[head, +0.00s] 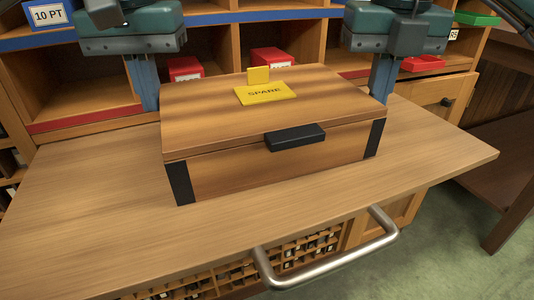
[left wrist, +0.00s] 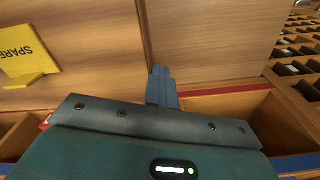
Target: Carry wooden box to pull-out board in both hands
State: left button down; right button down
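The wooden box (head: 270,165) has a brown lid, dark corner strips, a black front catch and a yellow SPARE label. It stands level on the pull-out board (head: 90,225), with no clear gap under it. Its lid shows in the left wrist view (left wrist: 90,45). My left gripper (head: 150,105) points down at the box's left side, its fingers together, close against or touching it; the fingers also show in the left wrist view (left wrist: 162,72). My right gripper (head: 380,98) points down at the right side, its fingers looking together and its tips partly hidden by the box.
The board has a metal handle (head: 325,255) at its front edge. Behind stands a shelf of cubbyholes with red boxes (head: 185,68), a 10 PT label (head: 48,14) and a green tray (head: 476,19). Free board lies left, front and right of the box. A dark table (head: 505,150) stands right.

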pick_arm(q)
jog(key=c, duration=2.1)
grip_release()
jog(key=shift+s+a+r, duration=0.1)
jog(key=shift+a+r, duration=0.05)
jog(key=shift+a, duration=0.15)
jog(key=shift+c, duration=0.2)
pick_arm(e)
jog(key=shift+d+r, duration=0.2)
jog(key=shift+d, duration=0.1)
pick_arm(q)
jog(key=shift+o, duration=0.7)
jog(key=shift+a, duration=0.3)
pick_arm(e)
jog(key=shift+d, duration=0.3)
pick_arm(q)
jog(key=shift+o, duration=1.3)
jog(key=shift+a, duration=0.2)
pick_arm(e)
jog(key=shift+d, duration=0.2)
jog(key=c, duration=1.7)
grip_release()
jog(key=shift+c, duration=0.2)
pick_arm(q)
notch_tip(320, 180, up, 12)
jog(key=shift+s, duration=0.4)
pick_arm(e)
notch_tip(320, 180, up, 12)
jog(key=shift+s, duration=0.45)
